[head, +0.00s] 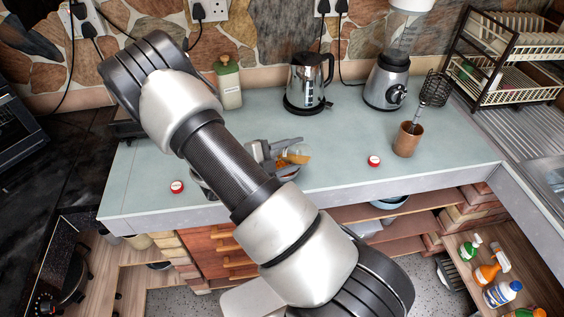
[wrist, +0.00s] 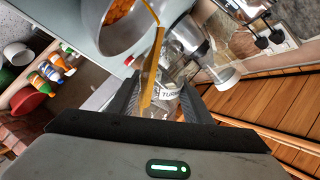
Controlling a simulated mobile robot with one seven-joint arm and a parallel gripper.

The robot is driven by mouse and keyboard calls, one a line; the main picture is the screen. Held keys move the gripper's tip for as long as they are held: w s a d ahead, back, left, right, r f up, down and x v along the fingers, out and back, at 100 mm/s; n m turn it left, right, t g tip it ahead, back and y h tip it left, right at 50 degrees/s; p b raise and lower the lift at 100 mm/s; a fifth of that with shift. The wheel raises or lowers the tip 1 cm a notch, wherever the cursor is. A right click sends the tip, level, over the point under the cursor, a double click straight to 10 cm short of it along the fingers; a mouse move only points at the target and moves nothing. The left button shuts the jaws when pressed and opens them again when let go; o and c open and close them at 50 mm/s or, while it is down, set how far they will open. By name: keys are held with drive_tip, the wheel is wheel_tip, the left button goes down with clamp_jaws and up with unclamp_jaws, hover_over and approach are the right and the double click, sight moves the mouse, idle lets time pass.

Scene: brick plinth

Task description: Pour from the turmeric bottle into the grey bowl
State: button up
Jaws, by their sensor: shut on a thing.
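The turmeric bottle (head: 301,151) is clear with yellow-brown powder inside. My gripper (head: 277,146) is shut on it and holds it tilted over the bowl. The grey bowl (head: 287,176) stands on the counter, partly hidden by my arm. In the wrist view the bowl (wrist: 109,43) holds orange pieces.
A kettle (head: 306,83), a blender (head: 387,82) and a green-topped bottle (head: 229,83) stand along the back. A copper cup (head: 407,140) with a whisk stands to the right. Two red-and-white lids (head: 374,161) lie apart near the front edge. The counter (head: 340,128) between is clear.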

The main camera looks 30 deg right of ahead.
drive_tip(key=shift+s+d+f+m+t, duration=0.1)
drive_tip(key=shift+s+f+m+t, duration=0.2)
drive_tip(key=shift+s+f+m, duration=0.15)
drive_tip(key=shift+s+d+r+m, duration=0.15)
drive_tip(key=shift+r+m, duration=0.1)
drive_tip(key=shift+m, duration=0.5)
